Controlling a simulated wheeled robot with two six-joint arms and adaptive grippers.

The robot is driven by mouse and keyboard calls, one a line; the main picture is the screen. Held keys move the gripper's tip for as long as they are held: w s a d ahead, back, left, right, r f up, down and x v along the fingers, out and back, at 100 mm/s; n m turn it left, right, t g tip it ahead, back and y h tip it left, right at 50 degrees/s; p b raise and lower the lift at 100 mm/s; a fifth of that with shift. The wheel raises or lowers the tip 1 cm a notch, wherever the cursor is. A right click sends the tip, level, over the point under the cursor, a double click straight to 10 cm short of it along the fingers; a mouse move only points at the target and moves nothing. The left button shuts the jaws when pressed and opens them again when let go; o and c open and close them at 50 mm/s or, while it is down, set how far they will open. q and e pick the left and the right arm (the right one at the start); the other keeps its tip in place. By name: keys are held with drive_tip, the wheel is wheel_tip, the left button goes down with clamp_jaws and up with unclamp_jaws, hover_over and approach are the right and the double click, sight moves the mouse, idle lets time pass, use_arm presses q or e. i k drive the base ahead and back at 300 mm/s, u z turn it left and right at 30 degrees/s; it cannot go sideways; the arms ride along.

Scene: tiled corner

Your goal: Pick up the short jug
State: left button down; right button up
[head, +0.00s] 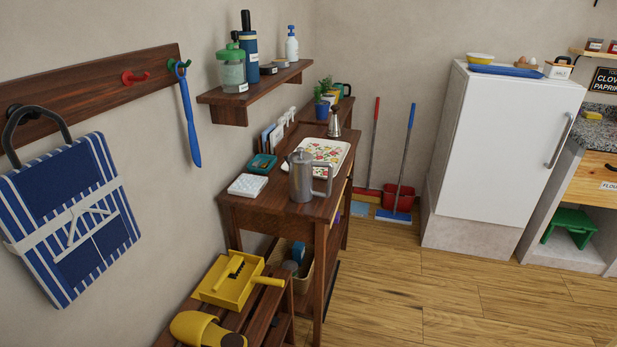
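A silver metal jug (301,180) with a lid and a side handle stands upright on the dark wooden side table (255,212), its handle towards the right. A smaller silver vessel (334,126) with a narrow top stands farther back, beyond a floral tray (322,150). I cannot tell for sure from this view which of the two is the short jug. The larger jug hides a little of the tray's near edge. Neither of my grippers is in view.
A white tile-like block (248,185) and a teal dish (262,163) lie left of the jug. A wall shelf (258,88) holds bottles above. A bench with a yellow dustpan (231,288) stands in front. The wooden floor (440,295) to the right is clear.

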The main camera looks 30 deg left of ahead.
sight(300, 175)
drive_tip(key=z, duration=0.05)
drive_tip(key=k, duration=0.35)
drive_tip(key=z, duration=0.85)
drive_tip(key=i, duration=1.55)
drive_tip(key=u, duration=1.1)
drive_tip(key=i, duration=0.75)
drive_tip(key=u, duration=0.75)
